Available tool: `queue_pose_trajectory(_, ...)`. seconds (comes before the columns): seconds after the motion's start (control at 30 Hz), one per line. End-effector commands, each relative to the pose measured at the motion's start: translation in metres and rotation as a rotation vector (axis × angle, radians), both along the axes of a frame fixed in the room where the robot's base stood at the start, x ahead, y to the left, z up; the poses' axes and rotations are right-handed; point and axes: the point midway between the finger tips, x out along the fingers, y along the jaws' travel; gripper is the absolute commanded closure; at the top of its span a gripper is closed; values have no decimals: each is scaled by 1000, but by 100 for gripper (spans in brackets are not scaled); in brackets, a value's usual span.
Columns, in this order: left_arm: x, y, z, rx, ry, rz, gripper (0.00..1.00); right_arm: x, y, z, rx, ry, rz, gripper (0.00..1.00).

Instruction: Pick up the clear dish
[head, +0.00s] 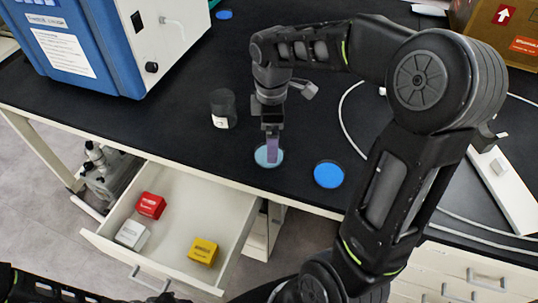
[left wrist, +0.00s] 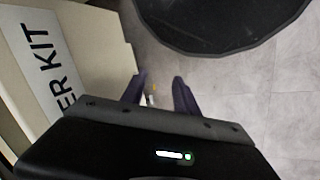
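The clear dish (head: 262,160) is a small round, pale bluish dish. It lies on the black bench top near its front edge in the head view. My right gripper (head: 272,160) points down at it, and its purple fingers cover part of the dish. The fingers are seen edge-on, so I cannot tell whether they are open or shut, or whether they touch the dish. My left gripper (left wrist: 160,85) shows in the left wrist view with its two dark fingers apart and nothing between them, away from the bench.
A blue disc (head: 328,174) lies right of the dish. A dark-lidded jar (head: 222,108) stands behind left. The open drawer (head: 190,190) below holds red, white and yellow boxes. A blue-and-white machine (head: 110,45) stands at the back left. A white cable (head: 343,115) lies to the right.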

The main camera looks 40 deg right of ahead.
Motion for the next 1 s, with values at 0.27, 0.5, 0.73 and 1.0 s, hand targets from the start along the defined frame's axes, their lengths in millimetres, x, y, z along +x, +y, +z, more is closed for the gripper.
queue_pose_trajectory(0.27, 0, 0, 3, 0, 0, 0, 64, -2, 2, -26, 0, 4, 1, 3)
queue_pose_trajectory(0.5, 0, 0, 2, 0, 0, 0, 64, -2, 3, -51, 0, 0, 0, 3)
queue_pose_trajectory(0.73, 0, 0, 2, 0, 0, 0, 64, -1, 3, -52, -1, -1, 0, 3)
queue_pose_trajectory(1.0, 0, 0, 2, 0, 0, 0, 64, -1, 3, -52, -1, -1, 0, 3)
